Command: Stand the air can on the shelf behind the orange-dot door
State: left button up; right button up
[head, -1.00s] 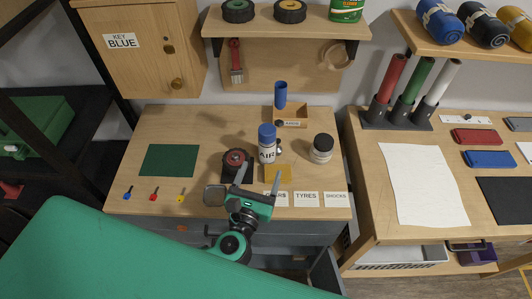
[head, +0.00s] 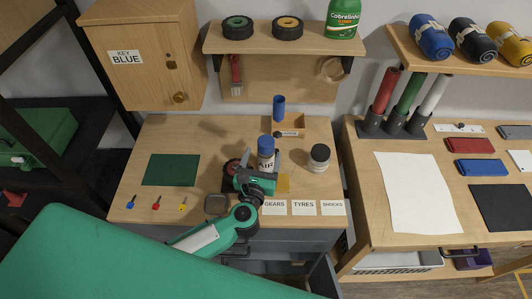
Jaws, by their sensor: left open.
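The air can (head: 265,158), white with a blue cap and the letters AIR, stands upright on the wooden workbench (head: 135,205). My left gripper (head: 261,160) is open at the can, with one finger to its left and the other by its right side; I cannot tell whether they touch it. The gripper body hides the can's lower part. A wooden cabinet (head: 150,85) with a KEY BLUE label hangs at the upper left, its door shut. I make out no orange dot on it. My right gripper is not in view.
A dark round part with a red centre (head: 231,168) lies left of the can. A dark-lidded jar (head: 319,158) stands to its right, a blue cylinder (head: 279,108) behind. Three small keys (head: 156,202) and a green mat (head: 171,170) lie at left. A shelf (head: 285,46) overhangs the back.

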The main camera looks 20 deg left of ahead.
aim_at(264, 151)
pick_arm(q)
jog(key=shift+w+a+p, duration=0.15)
jog(key=shift+w+p, duration=0.45)
jog(key=shift+w, duration=1.3)
jog(key=shift+r, duration=0.1)
jog(key=c, duration=1.4)
grip_shut()
jog(key=shift+r, duration=0.15)
